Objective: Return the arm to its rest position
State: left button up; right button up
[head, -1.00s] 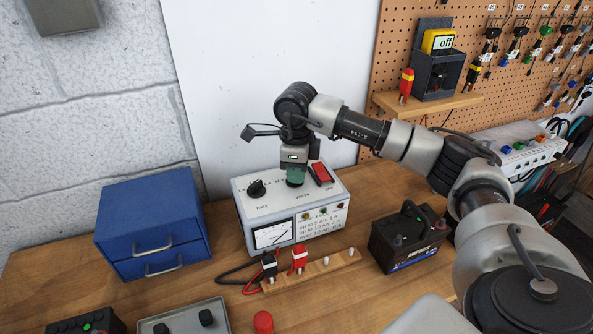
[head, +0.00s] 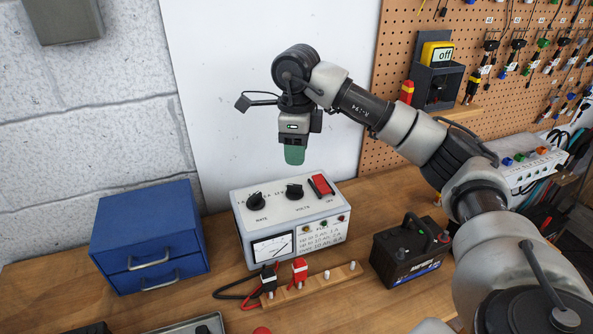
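My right arm (head: 398,130) reaches in from the right side of the head view. Its gripper (head: 294,156), with green fingertips, points down in the air above the grey charger box (head: 246,223). A clear gap separates the fingertips from the box. The fingers overlap from this angle, so I cannot tell whether they are open or shut. Nothing held shows below them. The box carries two black knobs (head: 295,191), a red switch (head: 321,184) and a needle meter (head: 272,248). My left gripper is not in view.
A blue drawer cabinet (head: 148,226) stands left of the charger. A wooden strip (head: 337,274) with red and black clamps (head: 299,270) lies in front. A black battery (head: 410,249) stands on the right, below my arm. Behind are a pegboard (head: 410,32) and a power strip (head: 530,168).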

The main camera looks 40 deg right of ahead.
jog(key=shift+r, duration=0.95)
